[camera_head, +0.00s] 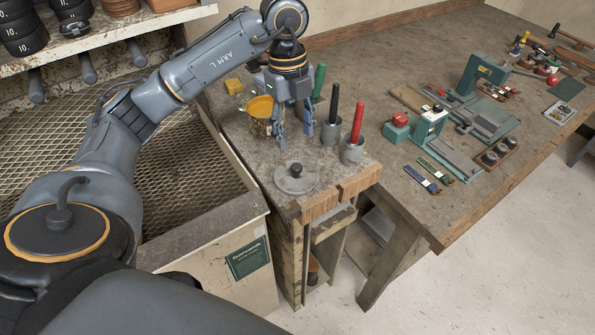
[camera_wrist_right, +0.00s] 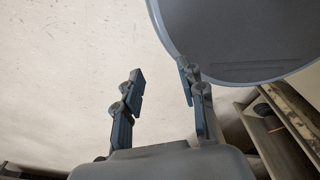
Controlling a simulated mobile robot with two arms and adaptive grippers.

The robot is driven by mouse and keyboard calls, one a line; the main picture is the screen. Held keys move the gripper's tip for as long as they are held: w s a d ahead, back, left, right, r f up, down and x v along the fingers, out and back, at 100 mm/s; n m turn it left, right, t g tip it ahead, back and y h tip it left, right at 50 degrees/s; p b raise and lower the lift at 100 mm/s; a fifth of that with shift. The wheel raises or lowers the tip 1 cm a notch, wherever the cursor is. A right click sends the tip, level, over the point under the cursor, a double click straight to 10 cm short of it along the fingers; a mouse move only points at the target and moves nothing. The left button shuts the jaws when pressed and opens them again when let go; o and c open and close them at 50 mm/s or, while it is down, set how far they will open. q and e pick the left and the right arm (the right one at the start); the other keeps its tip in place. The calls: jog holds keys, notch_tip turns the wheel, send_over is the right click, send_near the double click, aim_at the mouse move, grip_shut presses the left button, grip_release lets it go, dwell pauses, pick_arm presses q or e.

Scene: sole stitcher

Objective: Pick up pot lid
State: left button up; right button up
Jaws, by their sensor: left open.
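The pot lid (camera_head: 296,181), a round grey disc with a dark knob, lies flat near the front corner of the small wooden bench in the head view. My left gripper (camera_head: 294,133) points down above the bench, behind the lid and apart from it. Its blue fingers are spread with nothing held. My right gripper (camera_wrist_right: 161,78) shows only in the right wrist view. Its two blue-tipped fingers are apart and empty over a pale floor, and the lid does not show there.
Cups with a black-handled tool (camera_head: 333,105) and a red-handled tool (camera_head: 357,122) stand right of my left gripper. A yellow-rimmed jar (camera_head: 260,107) is left of it. A mesh-topped bin (camera_head: 215,225) adjoins the bench; a long worktable with a green machine (camera_head: 482,75) extends right.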

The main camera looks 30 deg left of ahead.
aim_at(296, 166)
pick_arm(q)
notch_tip(296, 166, down, 3)
jog(key=shift+d+f, duration=0.1)
jog(key=shift+d, duration=0.05)
jog(key=f, duration=0.1)
jog(key=f+p, duration=0.1)
jog(key=shift+s+d+f+p, duration=0.2)
jog(key=shift+f+p, duration=0.1)
jog(key=shift+f, duration=0.05)
jog(key=f, duration=0.1)
jog(key=f+p, duration=0.1)
jog(key=f, duration=0.1)
jog(key=shift+s+d+f, duration=0.15)
jog(key=shift+s, duration=0.05)
jog(key=shift+f, duration=0.25)
jog(key=c, duration=1)
grip_shut()
pick_arm(e)
jog(key=r, duration=0.2)
jog(key=shift+w+a+r, duration=0.15)
jog(key=shift+w+r, duration=0.1)
jog(key=shift+r, duration=0.15)
